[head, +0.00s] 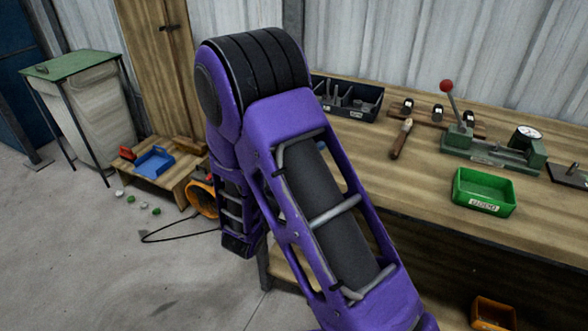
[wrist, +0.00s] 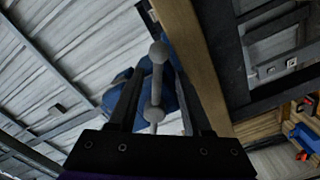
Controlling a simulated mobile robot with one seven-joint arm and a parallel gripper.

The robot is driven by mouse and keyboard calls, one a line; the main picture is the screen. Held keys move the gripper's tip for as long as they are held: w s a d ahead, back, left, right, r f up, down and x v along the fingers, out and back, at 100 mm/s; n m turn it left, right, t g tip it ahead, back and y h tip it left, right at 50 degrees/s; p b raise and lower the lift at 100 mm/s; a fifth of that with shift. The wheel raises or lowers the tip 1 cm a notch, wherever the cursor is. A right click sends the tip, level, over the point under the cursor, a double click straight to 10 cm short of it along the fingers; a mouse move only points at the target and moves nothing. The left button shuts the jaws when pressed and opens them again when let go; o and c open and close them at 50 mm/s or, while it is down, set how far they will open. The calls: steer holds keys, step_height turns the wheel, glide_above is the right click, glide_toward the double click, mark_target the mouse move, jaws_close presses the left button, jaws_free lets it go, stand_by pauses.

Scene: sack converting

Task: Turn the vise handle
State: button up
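In the wrist view the vise handle (wrist: 157,82) is a pale grey bar with a ball at each end. It runs nearly upright in the picture, between the two dark fingers of my gripper (wrist: 155,76). The fingers are apart, with a gap showing on both sides of the bar; I see no clear contact. Behind the handle is the blue body of the vise (wrist: 171,97), partly covered by the fingers. In the head view the vise, the handle and my gripper do not show; my purple arm covers the middle of the picture.
In the head view a wooden workbench (head: 430,185) holds a green bin (head: 484,192), a green fixture with a red-knobbed lever (head: 490,150) and a dark tray (head: 345,98). A low wooden stand (head: 174,180) carries a blue bin (head: 154,162). Open floor lies at left.

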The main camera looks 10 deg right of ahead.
steer(key=v, duration=1.7)
steer(key=shift+s, duration=0.2)
steer(key=shift+a+r, duration=0.1)
